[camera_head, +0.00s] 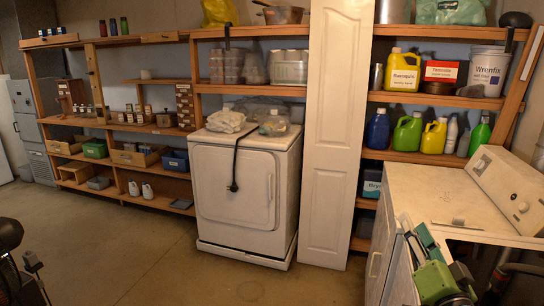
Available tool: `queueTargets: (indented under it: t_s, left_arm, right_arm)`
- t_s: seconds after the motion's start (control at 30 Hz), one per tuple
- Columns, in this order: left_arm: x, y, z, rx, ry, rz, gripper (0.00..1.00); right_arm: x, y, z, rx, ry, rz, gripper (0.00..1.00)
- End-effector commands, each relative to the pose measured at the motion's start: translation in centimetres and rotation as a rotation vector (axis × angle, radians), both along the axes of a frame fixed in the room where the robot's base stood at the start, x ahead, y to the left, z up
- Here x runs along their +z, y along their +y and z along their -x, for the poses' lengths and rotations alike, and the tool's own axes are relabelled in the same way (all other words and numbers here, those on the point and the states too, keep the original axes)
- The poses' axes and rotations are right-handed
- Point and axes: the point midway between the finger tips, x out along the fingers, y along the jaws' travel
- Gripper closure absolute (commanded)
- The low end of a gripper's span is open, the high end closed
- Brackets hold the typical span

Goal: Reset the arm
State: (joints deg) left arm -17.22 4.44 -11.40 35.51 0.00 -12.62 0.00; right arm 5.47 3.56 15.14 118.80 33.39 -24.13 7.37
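My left arm's dark parts (12,240) show at the bottom left edge, over the bare floor. Its gripper (32,264) is small and cut off by the frame, so its state is unclear. I see nothing clearly held in either gripper.
A white dryer (237,195) and a tall white door panel (336,120) stand ahead. Loaded wooden shelves (120,128) line the wall. A white-topped appliance (440,195) is close on the right, with the green and teal object (437,280) before it. The floor (170,260) ahead left is clear.

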Motion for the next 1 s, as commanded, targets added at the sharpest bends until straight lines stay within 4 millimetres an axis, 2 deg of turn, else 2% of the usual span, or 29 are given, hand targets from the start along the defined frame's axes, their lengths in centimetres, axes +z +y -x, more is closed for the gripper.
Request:
queueTargets:
  t_s: [0.03,0.17,0.2,0.27,0.3,0.4,0.5,0.6,0.7,0.9,1.0]
  left_arm:
    - [0.0,0.0,0.0,0.000,-0.001,0.000,0.60]
    - [0.0,0.0,-0.1,-0.001,-0.001,0.000,0.60]
    - [0.0,0.0,-0.1,-0.001,-0.001,0.000,0.60]
    - [0.0,0.0,-0.1,-0.001,-0.001,0.000,0.60]
    - [0.0,0.0,-0.1,-0.001,-0.002,0.000,0.60]
    - [0.0,0.0,-0.1,-0.001,-0.002,0.000,0.60]
    - [0.0,0.0,-0.1,-0.001,-0.002,0.000,0.60]
    - [0.0,0.0,-0.1,-0.002,-0.002,0.000,0.60]
    - [0.0,0.0,-0.1,-0.002,-0.002,0.000,0.60]
    - [0.0,0.1,-0.1,-0.003,-0.002,-0.001,0.60]
    - [0.0,0.1,-0.2,-0.003,-0.002,-0.002,0.60]
  right_arm:
    - [-3.3,2.0,0.7,0.036,0.103,0.060,0.62]
    - [-11.8,6.4,3.7,0.125,0.369,0.209,0.62]
    - [-14.3,7.5,5.1,0.152,0.450,0.253,0.62]
    - [-17.9,8.9,7.6,0.190,0.572,0.317,0.62]
    - [-20.3,9.7,9.5,0.216,0.653,0.358,0.62]
    - [-25.3,11.1,14.6,0.274,0.846,0.452,0.62]
    - [-28.7,11.8,19.5,0.321,1.006,0.524,0.62]
    - [-31.0,12.0,23.9,0.359,1.136,0.578,0.62]
    - [-32.5,12.0,27.8,0.390,1.248,0.621,0.62]
    - [-34.2,11.7,35.0,0.444,1.445,0.691,0.62]
    - [-36.8,11.8,33.8,0.444,1.444,0.687,0.62]
